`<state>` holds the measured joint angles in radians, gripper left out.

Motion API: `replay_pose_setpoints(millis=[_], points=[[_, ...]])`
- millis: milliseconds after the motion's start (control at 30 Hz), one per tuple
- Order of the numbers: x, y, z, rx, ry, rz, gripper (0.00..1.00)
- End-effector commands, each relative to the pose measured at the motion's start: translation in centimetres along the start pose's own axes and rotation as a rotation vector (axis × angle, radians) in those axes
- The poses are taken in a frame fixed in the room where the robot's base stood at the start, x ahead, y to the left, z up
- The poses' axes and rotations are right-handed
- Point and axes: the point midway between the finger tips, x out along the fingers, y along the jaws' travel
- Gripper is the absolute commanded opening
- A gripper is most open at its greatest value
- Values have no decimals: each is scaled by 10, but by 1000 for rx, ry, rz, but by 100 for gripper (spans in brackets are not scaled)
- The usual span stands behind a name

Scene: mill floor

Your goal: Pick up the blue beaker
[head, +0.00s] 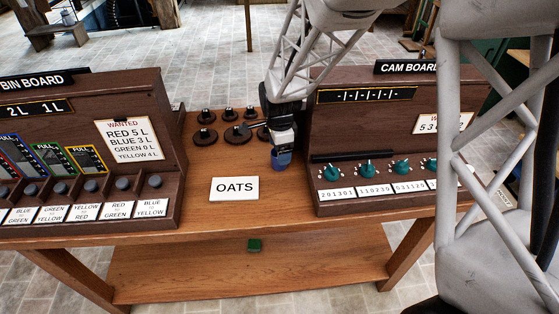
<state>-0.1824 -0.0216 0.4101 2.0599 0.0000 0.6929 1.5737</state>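A small dark-blue thing (280,161) shows right at the lower end of my gripper (282,148). It may be the blue beaker, but it is too small and too covered to be sure of its shape. My gripper points down over the middle of the wooden table, between the two boards and behind the OATS card. The fingers are dark and small here, so I cannot tell whether they are shut on the blue thing or only close to it. No other blue beaker shows.
Several black knobbed weights (205,137) stand behind and left of my gripper. The OATS card (234,188) is in front. The bin board (98,133) stands left, the cam board (350,135) right. A green block (254,245) lies on the lower shelf. The front tabletop strip (200,216) is clear.

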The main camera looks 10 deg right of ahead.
Motion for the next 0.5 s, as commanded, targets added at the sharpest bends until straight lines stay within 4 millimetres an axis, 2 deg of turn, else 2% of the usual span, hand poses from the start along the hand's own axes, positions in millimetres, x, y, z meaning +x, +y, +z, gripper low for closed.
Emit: replay_pose_setpoints(millis=[167, 500], points=[[5, 0, 0, 0, 0, 1, 82], [38, -2, 0, 0, 0, 3, 82]])
